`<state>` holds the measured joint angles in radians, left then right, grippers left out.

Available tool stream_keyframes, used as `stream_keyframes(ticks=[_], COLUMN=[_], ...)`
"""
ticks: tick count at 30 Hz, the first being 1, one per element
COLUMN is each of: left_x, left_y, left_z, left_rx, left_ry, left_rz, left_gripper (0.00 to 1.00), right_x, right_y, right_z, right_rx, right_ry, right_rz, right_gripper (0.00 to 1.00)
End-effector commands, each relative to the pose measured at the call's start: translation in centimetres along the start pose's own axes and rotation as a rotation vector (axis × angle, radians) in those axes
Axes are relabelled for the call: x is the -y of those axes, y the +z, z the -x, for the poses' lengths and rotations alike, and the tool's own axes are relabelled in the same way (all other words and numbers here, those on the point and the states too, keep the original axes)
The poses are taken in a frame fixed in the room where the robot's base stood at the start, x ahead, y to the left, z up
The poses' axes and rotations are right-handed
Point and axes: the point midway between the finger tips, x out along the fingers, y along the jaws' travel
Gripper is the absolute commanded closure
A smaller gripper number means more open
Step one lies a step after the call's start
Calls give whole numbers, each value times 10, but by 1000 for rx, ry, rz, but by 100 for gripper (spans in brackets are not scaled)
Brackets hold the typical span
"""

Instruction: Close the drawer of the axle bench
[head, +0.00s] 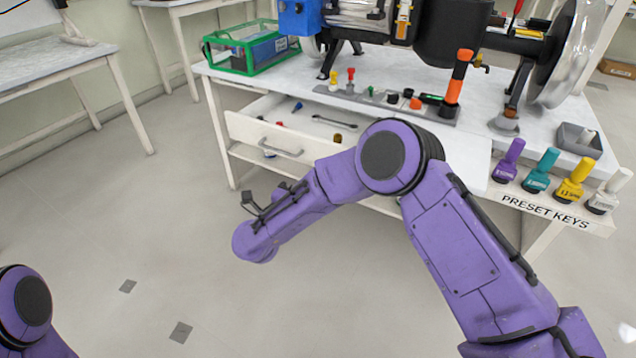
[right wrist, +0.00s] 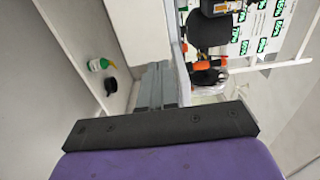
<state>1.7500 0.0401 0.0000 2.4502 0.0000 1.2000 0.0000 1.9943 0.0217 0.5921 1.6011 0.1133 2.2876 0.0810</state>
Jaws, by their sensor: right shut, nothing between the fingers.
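The axle bench (head: 470,140) has its drawer (head: 298,118) standing open, pulled out towards me. The drawer's white front has a grey bar handle (head: 282,150). My right arm reaches across in front of the bench, and its elbow hides the right part of the drawer. My right gripper (head: 288,187) is low in front of the drawer front, below the handle and apart from it as far as I see. In the right wrist view, its grey fingers (right wrist: 157,85) are shut with nothing between them. My left gripper is out of view; only a purple arm link shows at bottom left.
The drawer holds a wrench (head: 335,122) and small coloured parts. A green-framed bin (head: 250,48) and an axle assembly stand on the bench top. Preset keys (head: 540,170) stand at the right. The floor (head: 150,220) left of the drawer is clear.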

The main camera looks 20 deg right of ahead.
Motion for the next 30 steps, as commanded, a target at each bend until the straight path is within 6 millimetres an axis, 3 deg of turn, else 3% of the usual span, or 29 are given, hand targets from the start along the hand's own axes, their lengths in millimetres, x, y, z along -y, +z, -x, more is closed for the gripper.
stream_keyframes(ticks=[15, 21, 30], left_x=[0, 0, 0], left_y=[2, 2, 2], left_z=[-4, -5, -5], left_rx=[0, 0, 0], left_ry=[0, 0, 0], left_rz=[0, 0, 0], left_gripper=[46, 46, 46], right_x=[-1, 0, 0], right_y=[-1, 0, 0], right_z=[-107, -126, -127], right_rx=[0, 3, 4], right_ry=[0, -1, -1], right_rz=[6, 7, 8], right_gripper=[100, 100, 100])
